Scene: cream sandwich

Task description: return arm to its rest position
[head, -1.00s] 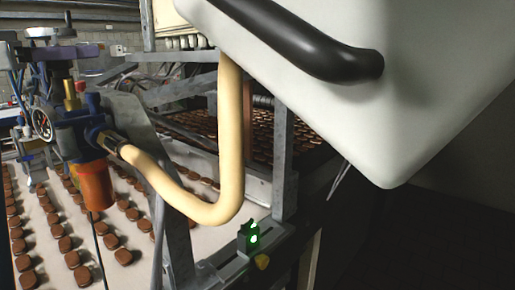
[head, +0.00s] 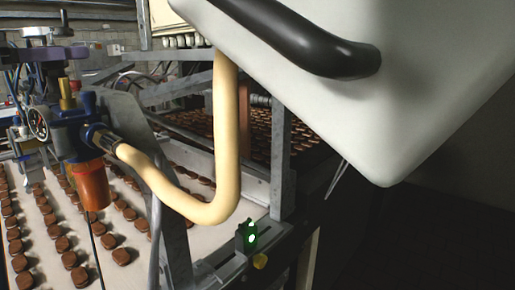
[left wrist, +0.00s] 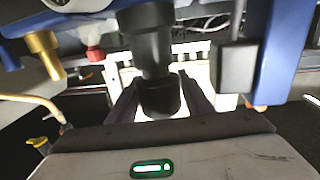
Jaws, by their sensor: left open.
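My left gripper (left wrist: 158,82) shows in the left wrist view. Its two dark fingers stand apart, so it is open, with no held object seen between them. A black cylindrical part (left wrist: 156,60) hangs in front of the fingers and hides some of the gap. I cannot make out either gripper in the head view, and my right gripper shows in neither view.
Blue valve machinery (head: 68,130) with an orange cup (head: 90,186) stands at the left. A cream hose (head: 225,130) curves from it. Brown biscuits lie on a pale conveyor (head: 190,240). A large white housing (head: 420,90) with a black handle (head: 310,45) fills the upper right.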

